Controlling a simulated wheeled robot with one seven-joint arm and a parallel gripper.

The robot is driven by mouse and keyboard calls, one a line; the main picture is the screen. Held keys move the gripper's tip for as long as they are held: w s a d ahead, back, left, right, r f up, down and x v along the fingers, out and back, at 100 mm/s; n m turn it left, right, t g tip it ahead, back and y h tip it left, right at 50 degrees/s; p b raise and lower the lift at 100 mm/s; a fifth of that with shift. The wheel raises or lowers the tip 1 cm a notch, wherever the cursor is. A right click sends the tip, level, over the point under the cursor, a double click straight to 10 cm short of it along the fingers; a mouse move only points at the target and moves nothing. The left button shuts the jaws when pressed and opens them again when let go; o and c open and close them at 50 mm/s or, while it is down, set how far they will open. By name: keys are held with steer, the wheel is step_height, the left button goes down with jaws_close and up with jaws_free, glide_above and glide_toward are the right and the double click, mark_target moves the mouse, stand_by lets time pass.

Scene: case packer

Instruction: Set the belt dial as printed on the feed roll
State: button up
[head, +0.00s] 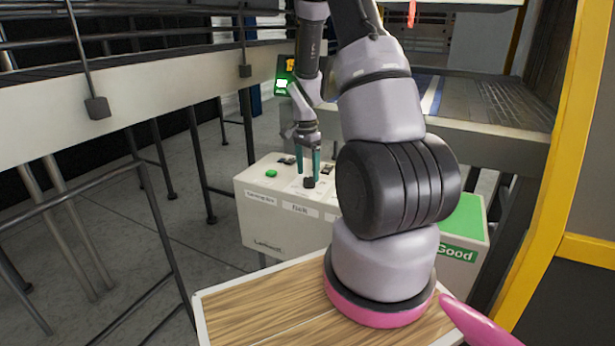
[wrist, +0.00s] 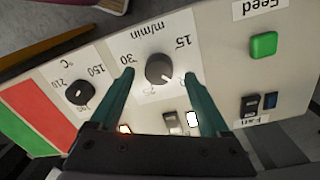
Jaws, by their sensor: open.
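The belt dial (wrist: 160,68) is a dark round knob on a white "m/min" scale, upside down in the wrist view, with 15 at the right and 30 at the left. A white mark shows on its lower right side. My gripper (wrist: 159,77) is open, one teal finger on each side of the knob; I cannot tell whether they touch it. In the head view my gripper (head: 309,172) points down at the dial (head: 309,183) on the pale control box (head: 285,225). I cannot make out the feed roll or its print.
A second dial (wrist: 79,93), marked in °C, sits beside the belt dial. A green button (wrist: 264,45) under "Feed" and dark switches (wrist: 250,105) lie on the other side. A green-topped "Good" box (head: 463,225) stands right of my arm. Railings (head: 150,200) stand at the left.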

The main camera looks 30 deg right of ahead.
steer(key=shift+s+f, duration=0.1)
steer(key=shift+f, duration=1.05)
jaws_close()
